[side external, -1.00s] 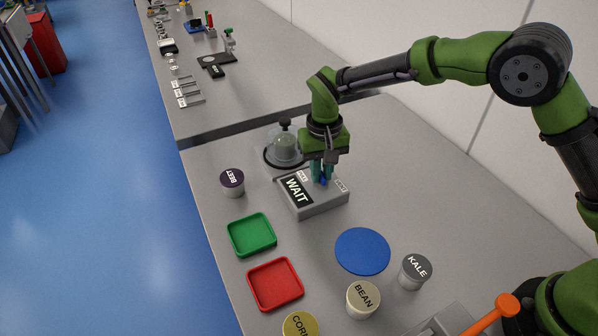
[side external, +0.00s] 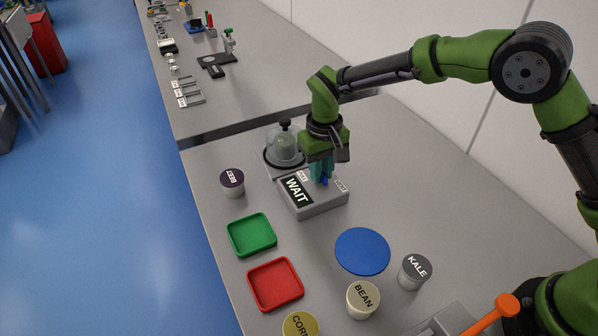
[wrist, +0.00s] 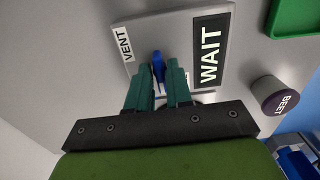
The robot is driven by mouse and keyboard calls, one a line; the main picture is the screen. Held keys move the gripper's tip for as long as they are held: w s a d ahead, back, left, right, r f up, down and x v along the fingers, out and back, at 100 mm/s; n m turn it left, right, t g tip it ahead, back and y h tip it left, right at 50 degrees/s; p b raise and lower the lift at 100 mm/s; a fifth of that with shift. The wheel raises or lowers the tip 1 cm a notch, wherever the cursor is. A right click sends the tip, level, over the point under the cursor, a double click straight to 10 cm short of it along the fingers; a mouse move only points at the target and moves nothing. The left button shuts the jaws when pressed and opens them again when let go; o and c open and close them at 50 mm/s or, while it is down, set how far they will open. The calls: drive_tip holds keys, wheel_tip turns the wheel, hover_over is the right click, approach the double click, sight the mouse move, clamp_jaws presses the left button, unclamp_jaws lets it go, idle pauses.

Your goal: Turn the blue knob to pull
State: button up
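The blue knob (wrist: 158,66) sits on top of a grey box (side external: 318,208) that has a dark sign reading WAIT (side external: 297,189). A small VENT label (wrist: 124,43) shows in the wrist view. A second small label (side external: 341,186) is on the box's right side in the side view, too small to read. My gripper (side external: 322,176) points down over the box with its teal fingers close together on either side of the knob. In the wrist view the fingers (wrist: 160,82) are shut on the knob and hide part of the box.
A clear domed vessel (side external: 284,147) stands behind the box. The BEET tub (side external: 232,183) is to its left. A green tray (side external: 252,235), red tray (side external: 275,284), blue disc (side external: 362,251) and KALE (side external: 415,271), BEAN (side external: 363,299) and CORN (side external: 300,326) tubs lie in front.

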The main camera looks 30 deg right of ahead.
drive_tip(key=o, duration=0.4)
drive_tip(key=shift+c, duration=0.2)
wheel_tip(320, 180, up, 17)
idle(0.4)
drive_tip(key=s+d+r+m+t+y, duration=0.1)
drive_tip(key=s+d+m+t, duration=0.1)
drive_tip(key=s+d, duration=0.6)
drive_tip(key=s+d+r+m+t+y, duration=0.1)
drive_tip(key=s+d+t, duration=0.4)
drive_tip(key=s, duration=1.1)
drive_tip(key=d+r+m, duration=0.1)
drive_tip(key=d, duration=0.2)
drive_tip(key=shift+d, duration=0.35)
